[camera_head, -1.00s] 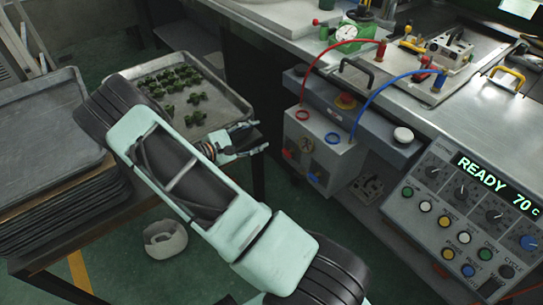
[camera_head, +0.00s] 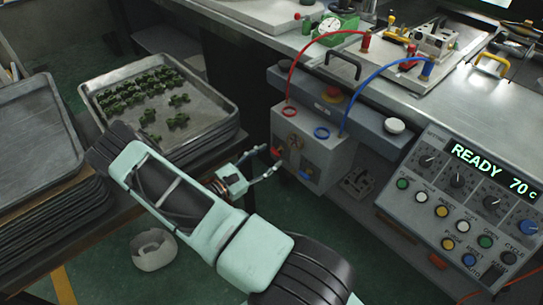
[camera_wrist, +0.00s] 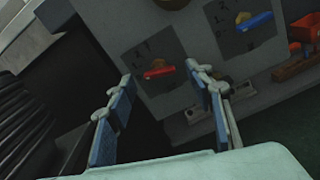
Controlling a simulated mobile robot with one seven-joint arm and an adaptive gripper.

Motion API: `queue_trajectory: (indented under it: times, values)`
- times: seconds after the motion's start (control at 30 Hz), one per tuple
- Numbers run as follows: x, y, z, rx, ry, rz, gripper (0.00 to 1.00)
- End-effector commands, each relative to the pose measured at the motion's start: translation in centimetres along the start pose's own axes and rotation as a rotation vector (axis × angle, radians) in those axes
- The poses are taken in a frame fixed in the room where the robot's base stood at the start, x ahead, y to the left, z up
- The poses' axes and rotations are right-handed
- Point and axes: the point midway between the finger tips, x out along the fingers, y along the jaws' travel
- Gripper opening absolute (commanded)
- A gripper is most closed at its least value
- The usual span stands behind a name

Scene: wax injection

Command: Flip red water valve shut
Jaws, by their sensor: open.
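The red valve handle (camera_wrist: 158,71) sits on a dark label plate on the grey box's face and looks roughly crosswise in the wrist view. It also shows in the head view (camera_head: 277,152), at the box's left side. A blue valve handle (camera_wrist: 254,22) is to its right on a similar plate, and lower on the box in the head view (camera_head: 304,176). My gripper (camera_head: 271,160) is open and empty, its fingers pointing at the box. In the wrist view the red handle appears between the fingertips, beyond them; I cannot tell the exact gap.
The grey box (camera_head: 322,158) hangs below the bench, with red (camera_head: 290,70) and blue (camera_head: 365,90) hoses arching above it. A control panel (camera_head: 465,200) reads READY 70 C at right. A tray (camera_head: 215,105) of green pieces stands left of my gripper.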

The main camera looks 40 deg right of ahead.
Motion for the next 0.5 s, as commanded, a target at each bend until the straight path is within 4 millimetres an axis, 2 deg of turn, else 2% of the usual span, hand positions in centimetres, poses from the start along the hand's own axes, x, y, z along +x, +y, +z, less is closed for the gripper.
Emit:
queue_trajectory:
  times: [0.2,0.5]
  values:
    - [2.0,0.0,-0.1,0.002,0.001,-0.001,0.48]
    - [2.2,0.1,0.0,0.002,0.001,0.001,0.48]
